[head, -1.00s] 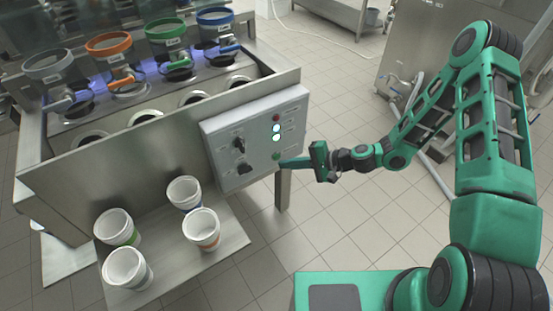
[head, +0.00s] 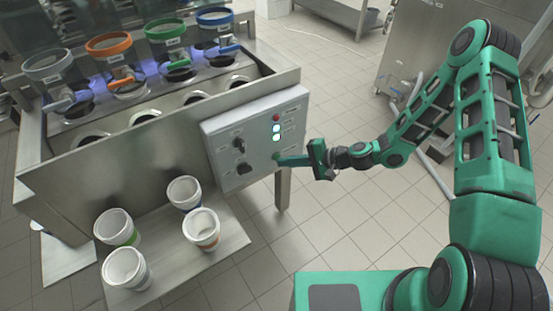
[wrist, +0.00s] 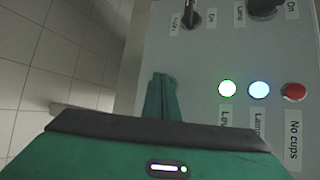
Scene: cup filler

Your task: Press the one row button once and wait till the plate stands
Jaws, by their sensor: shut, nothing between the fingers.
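The control panel (head: 255,135) is on the right end of the steel machine. My gripper (head: 281,159) is shut and empty, with its fingertips at the lower right of the panel face, over the place of the green button, which they mostly hide. Whether they touch or press it I cannot tell. In the wrist view my shut fingers (wrist: 161,97) point at the panel, and no button shows past them. A green-rimmed lamp (wrist: 227,89) and a blue-rimmed lamp (wrist: 259,90) are lit. A red lamp (wrist: 295,92) is labelled "No cups". Which part is the plate I cannot tell.
Black rotary switches (head: 239,145) stick out left of the lamps. Several white cups (head: 201,228) stand on a low metal shelf (head: 232,236). Several hoppers with coloured rims (head: 216,30) stand on the machine.

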